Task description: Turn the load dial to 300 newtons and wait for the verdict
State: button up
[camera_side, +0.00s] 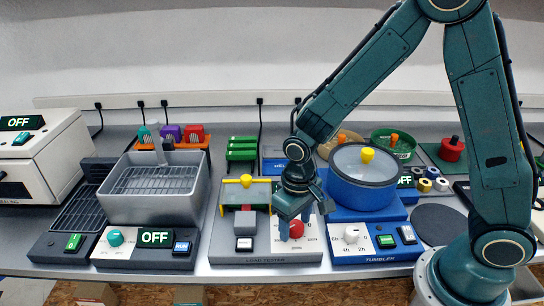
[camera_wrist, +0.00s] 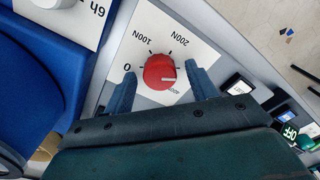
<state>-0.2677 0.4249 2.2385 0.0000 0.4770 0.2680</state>
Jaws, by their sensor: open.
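The load tester (camera_side: 228,257) is a grey unit at the front centre of the side view. Its red dial (camera_side: 296,229) sits on a white panel and also shows in the wrist view (camera_wrist: 158,70). Printed marks 0, 100N and 200N are readable upside down there, with a partly covered mark near the lower right. The dial's pale pointer line lies toward its lower right. My gripper (camera_wrist: 161,72) is open, with one blue finger on each side of the dial; whether they touch it I cannot tell. In the side view my gripper (camera_side: 294,222) is at the dial.
The blue tumbler (camera_side: 370,215) stands close on the right of the tester. A grey wire-floored bin (camera_side: 150,205) and its OFF display (camera_side: 155,238) stand on the left. A yellow-knobbed fixture (camera_side: 246,181) and grey block (camera_side: 244,222) are on the tester, beside a small button (camera_side: 244,244).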

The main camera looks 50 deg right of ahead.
aim_at(295, 225)
notch_tip(295, 225, up, 14)
dwell(1.0)
jog(key=s+d+r+t, duration=0.2)
jog(key=s+d+r, duration=0.2)
jog(key=s, duration=0.4)
jog(key=s+d+r+t, duration=0.3)
jog(key=s+d+r, duration=0.1)
jog(key=s, duration=0.3)
jog(key=shift+s+d+r+t, duration=0.3)
jog(key=shift+s+d+r, duration=0.05)
jog(key=shift+d, duration=0.25)
dwell(4.3)
